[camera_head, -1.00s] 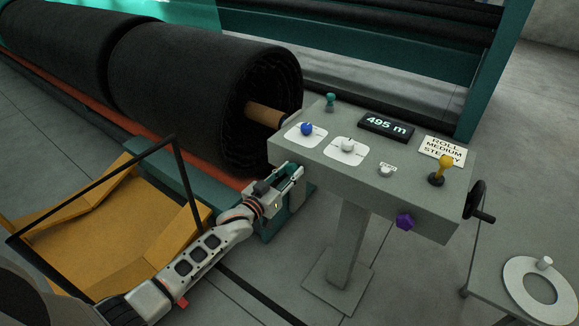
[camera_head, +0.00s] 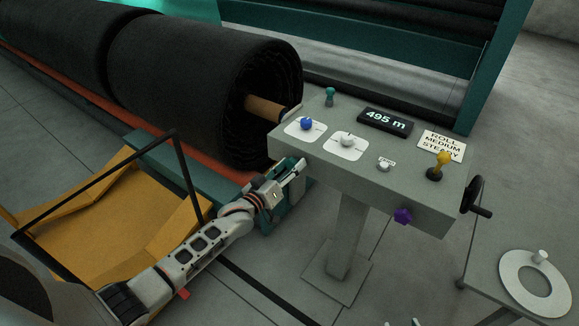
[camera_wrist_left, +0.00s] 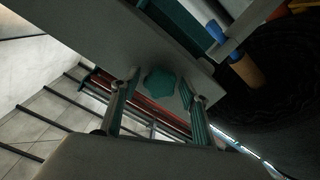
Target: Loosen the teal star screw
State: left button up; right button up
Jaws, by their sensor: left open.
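The teal star screw (camera_wrist_left: 158,83) shows in the left wrist view as a teal, lobed knob on the grey face of the control console. My left gripper (camera_wrist_left: 154,92) is open, with one finger on each side of the screw in that view. I cannot tell whether either finger touches it. In the head view my left gripper (camera_head: 296,166) is at the left end of the grey console (camera_head: 330,155), just below its top edge. The screw cannot be made out there.
The console carries a blue knob (camera_head: 306,124), white knob (camera_head: 347,141), teal knob (camera_head: 330,96), yellow lever (camera_head: 440,163), purple star knob (camera_head: 403,216) and black handwheel (camera_head: 472,192). A large black netting roll (camera_head: 200,85) lies close behind my left gripper. A yellow cart (camera_head: 100,220) stands left.

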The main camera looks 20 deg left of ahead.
aim_at(290, 166)
pick_arm(q)
jog(key=shift+s, duration=0.1)
jog(key=shift+v, duration=1.45)
jog(key=m, duration=0.9)
jog(key=shift+f+b, duration=0.1)
jog(key=shift+b, duration=0.2)
jog(key=m+b, duration=0.1)
jog(key=m, duration=0.6)
jog(key=shift+f+b, duration=0.1)
jog(key=shift+b, duration=0.3)
jog(key=shift+m, duration=0.6)
